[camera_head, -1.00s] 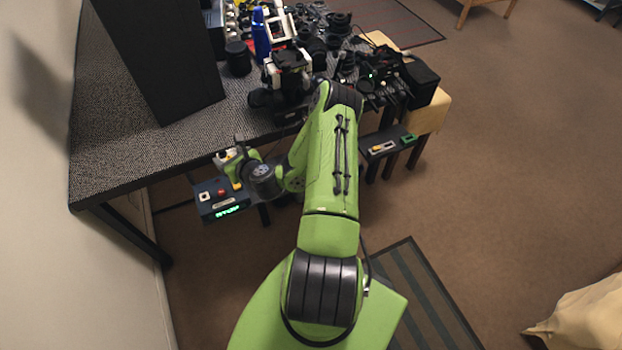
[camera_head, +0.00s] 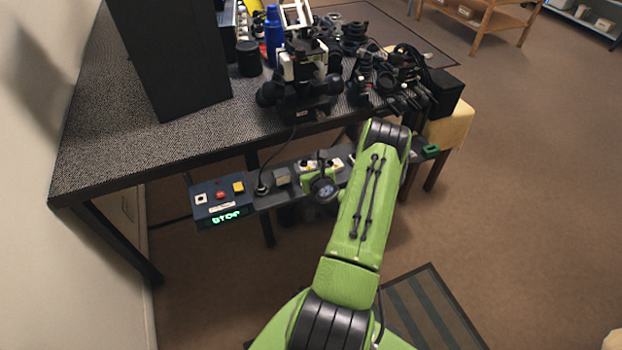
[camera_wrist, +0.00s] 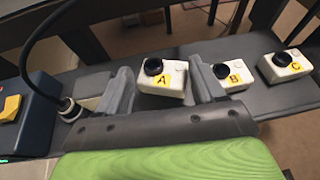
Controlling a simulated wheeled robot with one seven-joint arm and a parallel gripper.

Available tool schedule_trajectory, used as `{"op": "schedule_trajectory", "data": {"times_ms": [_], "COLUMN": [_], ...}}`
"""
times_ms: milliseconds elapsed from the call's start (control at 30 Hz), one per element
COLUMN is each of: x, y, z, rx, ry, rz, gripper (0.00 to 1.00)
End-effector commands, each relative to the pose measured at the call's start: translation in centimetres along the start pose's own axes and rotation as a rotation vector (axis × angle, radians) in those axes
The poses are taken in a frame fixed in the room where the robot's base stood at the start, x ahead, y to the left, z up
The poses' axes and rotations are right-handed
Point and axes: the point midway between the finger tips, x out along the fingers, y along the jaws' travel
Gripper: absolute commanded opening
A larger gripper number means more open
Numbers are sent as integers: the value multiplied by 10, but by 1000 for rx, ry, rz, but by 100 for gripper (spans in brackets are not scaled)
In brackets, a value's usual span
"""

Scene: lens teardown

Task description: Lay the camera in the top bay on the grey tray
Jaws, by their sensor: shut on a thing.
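My gripper (camera_wrist: 160,74) is shut on a small white camera with a black lens and a yellow label A (camera_wrist: 172,80), with one grey finger on each side of it. In the head view my gripper (camera_head: 320,183) is over the dark shelf in front of the table, partly hidden by my wrist. White cameras B (camera_wrist: 235,82) and C (camera_wrist: 286,66) stand to the right of the held one in the wrist view. I cannot pick out the grey tray or its top bay for sure.
A blue control box (camera_head: 220,203) with a red button and lit green letters is at the shelf's left end. A black cable rises from a round plug (camera_wrist: 69,108) beside it. The table (camera_head: 130,145) behind bears crowded lens parts and a tall black panel (camera_head: 172,60).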

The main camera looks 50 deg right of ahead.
Motion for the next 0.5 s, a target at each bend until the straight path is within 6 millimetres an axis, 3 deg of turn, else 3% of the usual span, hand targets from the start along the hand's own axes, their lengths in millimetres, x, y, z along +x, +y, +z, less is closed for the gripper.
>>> {"op": "schedule_trajectory", "data": {"times_ms": [133,467,500], "x": [11,12,12], "y": [2,2,2], "z": [-28,-30,-31], "rx": [1,0,-1], "ry": [2,1,1], "rz": [1,1,1], "gripper": [32,32,71]}}
